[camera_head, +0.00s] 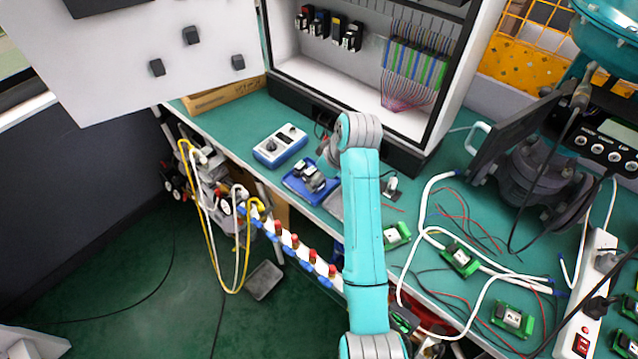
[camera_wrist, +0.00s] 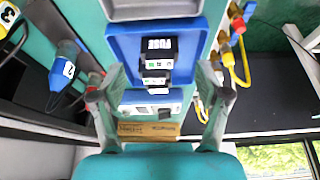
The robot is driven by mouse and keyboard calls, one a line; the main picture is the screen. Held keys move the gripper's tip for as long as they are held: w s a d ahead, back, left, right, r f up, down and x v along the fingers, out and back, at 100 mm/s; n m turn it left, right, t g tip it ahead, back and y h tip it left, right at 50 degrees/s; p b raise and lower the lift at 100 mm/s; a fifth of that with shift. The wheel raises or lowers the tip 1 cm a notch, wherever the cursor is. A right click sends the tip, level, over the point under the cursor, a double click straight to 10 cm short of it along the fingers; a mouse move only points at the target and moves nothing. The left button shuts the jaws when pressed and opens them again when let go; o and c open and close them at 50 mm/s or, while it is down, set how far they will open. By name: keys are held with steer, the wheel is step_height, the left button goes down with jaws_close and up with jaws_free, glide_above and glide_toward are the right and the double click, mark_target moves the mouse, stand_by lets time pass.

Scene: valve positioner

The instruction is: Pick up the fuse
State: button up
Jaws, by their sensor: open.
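The fuse (camera_wrist: 158,62) is a small black and white block lying in a blue tray (camera_wrist: 120,46) in the wrist view, beside a black face reading "FUSE". In the head view the blue tray (camera_head: 299,190) sits on the green bench, with dark and grey parts in it. My gripper (camera_wrist: 160,82) is open, its two grey fingers spread to the left and right of the tray's near part. Nothing is held between them. In the head view my gripper (camera_head: 328,156) is over the tray's far side and partly hidden by my arm.
A blue and white box with knobs (camera_head: 280,145) stands just behind the tray. The open cabinet (camera_head: 340,90) rises at the back. Small green boards (camera_head: 461,259) and loose cables lie to the right. Hoses with red fittings (camera_head: 295,245) run along the bench's front edge.

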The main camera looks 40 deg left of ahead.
steer(key=shift+x, duration=1.85)
steer(key=c, duration=1)
steer(key=shift+o, duration=0.2)
steer(key=shift+r, duration=0.1)
